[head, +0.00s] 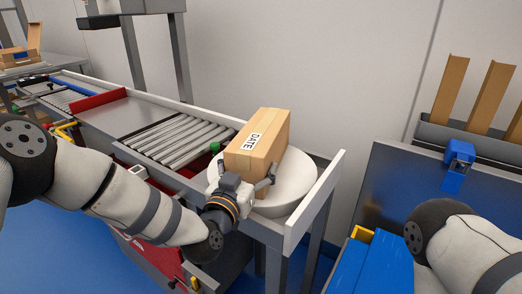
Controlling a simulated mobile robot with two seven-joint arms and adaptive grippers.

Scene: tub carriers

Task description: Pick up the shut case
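The shut case, a brown cardboard box (277,130) with a white "DATE" label, is at the white round table (296,181) at the end of the roller line. My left gripper (247,184) is at the near lower end of the case, with a dark finger by its right side. The other finger is partly hidden, and I cannot tell whether the fingers press on the case. I cannot tell whether the case rests on the round table or hangs just above it. My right gripper is out of view; only part of my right arm shows at the right.
A roller conveyor (180,140) runs left from the round table, with a red plate (98,101) across it. A pale raised rail (315,203) edges the table's right side. At the right stand a grey panel (400,180), blue boxes (375,262) and upright cardboard pieces (490,95).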

